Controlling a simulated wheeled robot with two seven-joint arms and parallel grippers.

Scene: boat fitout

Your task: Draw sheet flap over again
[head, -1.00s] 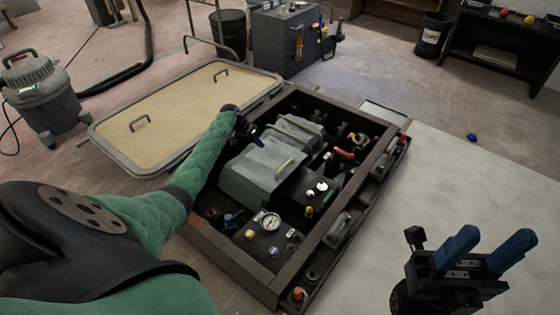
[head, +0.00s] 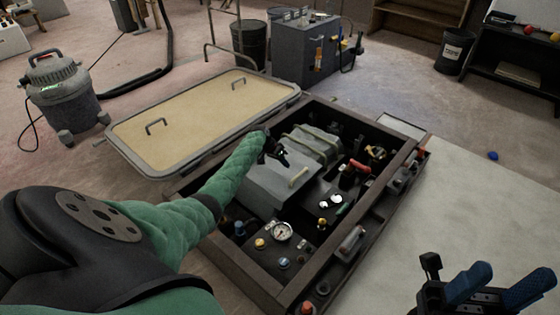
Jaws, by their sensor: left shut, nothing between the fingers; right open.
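A pale sheet (head: 462,205) lies flat on the right, beside the open hatch well (head: 236,265). I cannot make out a separate flap on it. My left gripper (head: 275,157) is shut and empty, over the grey engine box (head: 265,187) in the well. It is dark against the dark well, and I cannot tell whether it touches the box. My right gripper (head: 492,287), with blue fingers, is open and empty over the sheet at the lower right, partly cut off by the frame edge.
The beige hatch lid (head: 195,115) lies left of the well. A gauge (head: 282,232), valves and coloured fittings crowd the well. A vacuum (head: 65,95), a bin (head: 455,50), a grey cabinet (head: 305,55) and a small blue object (head: 493,155) stand or lie farther off.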

